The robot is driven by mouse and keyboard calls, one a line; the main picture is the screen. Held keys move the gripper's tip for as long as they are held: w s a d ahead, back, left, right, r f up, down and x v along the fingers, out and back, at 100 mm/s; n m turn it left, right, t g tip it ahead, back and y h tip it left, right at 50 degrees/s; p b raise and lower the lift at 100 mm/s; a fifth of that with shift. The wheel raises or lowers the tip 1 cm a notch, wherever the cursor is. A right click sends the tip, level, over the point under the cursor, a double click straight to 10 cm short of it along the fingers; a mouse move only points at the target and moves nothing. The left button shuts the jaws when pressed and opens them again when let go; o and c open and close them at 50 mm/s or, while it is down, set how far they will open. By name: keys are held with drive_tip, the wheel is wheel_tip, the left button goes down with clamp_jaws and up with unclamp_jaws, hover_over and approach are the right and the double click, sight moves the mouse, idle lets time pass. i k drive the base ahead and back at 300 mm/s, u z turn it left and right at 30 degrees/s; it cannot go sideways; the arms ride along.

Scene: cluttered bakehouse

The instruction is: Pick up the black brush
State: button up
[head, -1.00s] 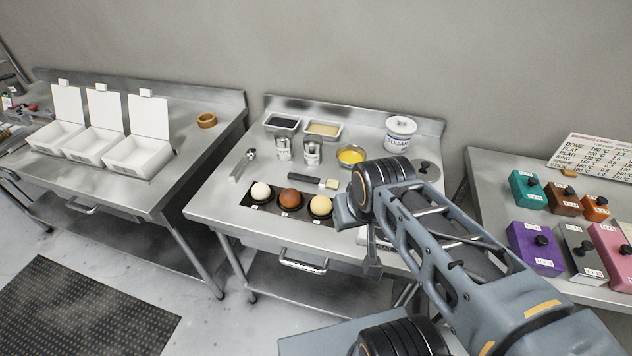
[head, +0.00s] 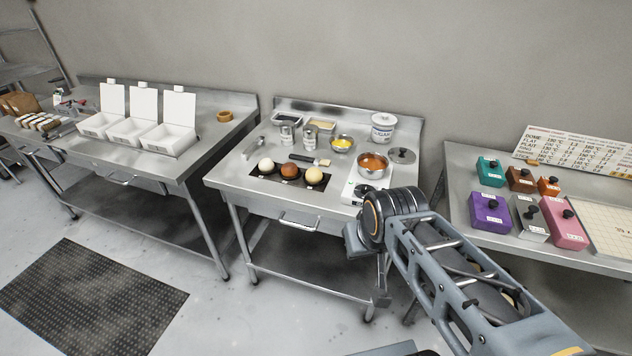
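The black brush (head: 302,157) lies flat on the middle steel table (head: 229,183). It has a black handle and a pale bristle end pointing right, and lies just behind a black mat holding a white, a brown and a cream ball. My gripper (head: 376,262) is at the end of my arm, in front of the table's right front corner. It is well apart from the brush, nearer the camera and to the right. Its fingers are small and partly hidden by my arm, so I cannot tell whether they are open or shut.
Near the brush stand metal tins (head: 286,134), a yellow-filled bowl (head: 341,144), a sugar jar (head: 383,127) and a pan of orange-red liquid (head: 372,166) on a white scale-like unit. White open boxes (head: 169,138) stand left; coloured boxes (head: 491,212) stand right.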

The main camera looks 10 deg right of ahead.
sight(317, 161)
drive_tip(key=z, duration=1.25)
drive_tip(key=k, duration=0.1)
drive_tip(key=u, duration=2.5)
drive_tip(key=i, duration=1.4)
drive_tip(key=z, duration=0.85)
drive_tip(key=i, duration=0.45)
drive_tip(key=z, duration=0.5)
